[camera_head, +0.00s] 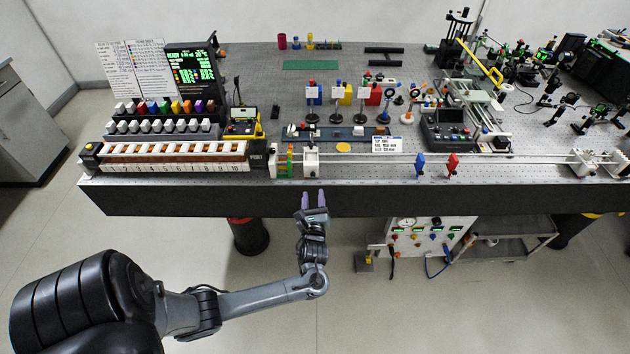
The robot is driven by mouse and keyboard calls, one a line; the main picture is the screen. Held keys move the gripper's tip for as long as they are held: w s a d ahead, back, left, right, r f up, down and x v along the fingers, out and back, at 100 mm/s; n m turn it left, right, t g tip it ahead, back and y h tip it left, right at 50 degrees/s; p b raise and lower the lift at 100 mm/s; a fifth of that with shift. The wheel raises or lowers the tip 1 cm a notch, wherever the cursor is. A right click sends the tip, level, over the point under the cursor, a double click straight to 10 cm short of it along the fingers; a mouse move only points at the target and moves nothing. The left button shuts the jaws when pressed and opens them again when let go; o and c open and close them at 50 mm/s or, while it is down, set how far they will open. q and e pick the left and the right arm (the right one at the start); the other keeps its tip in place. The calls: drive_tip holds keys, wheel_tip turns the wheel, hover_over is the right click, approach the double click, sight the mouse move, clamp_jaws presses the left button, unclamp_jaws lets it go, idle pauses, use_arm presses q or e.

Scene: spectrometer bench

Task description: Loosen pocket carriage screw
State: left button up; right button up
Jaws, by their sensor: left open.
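A small white carriage block (311,163) stands near the front edge of the optical bench, at the left part of a long rail (500,157). It looks like the pocket carriage, though I see no label on it. Its screw is too small to make out. My left gripper (313,195) is just in front of the bench's front edge, below the carriage in the picture. Its two fingers point toward the carriage, and they are open with nothing between them. My right gripper is not in view.
A numbered rack (175,145) with a dark end marked PORT stands left of the carriage. A blue holder (420,164) and a red holder (452,164) stand on the rail to the right. Several labelled posts stand behind. The floor in front of the bench is clear.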

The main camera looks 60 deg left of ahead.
sight(313, 176)
use_arm(q)
drive_tip(key=b+x, duration=0.1)
drive_tip(key=x, duration=0.7)
clamp_jaws()
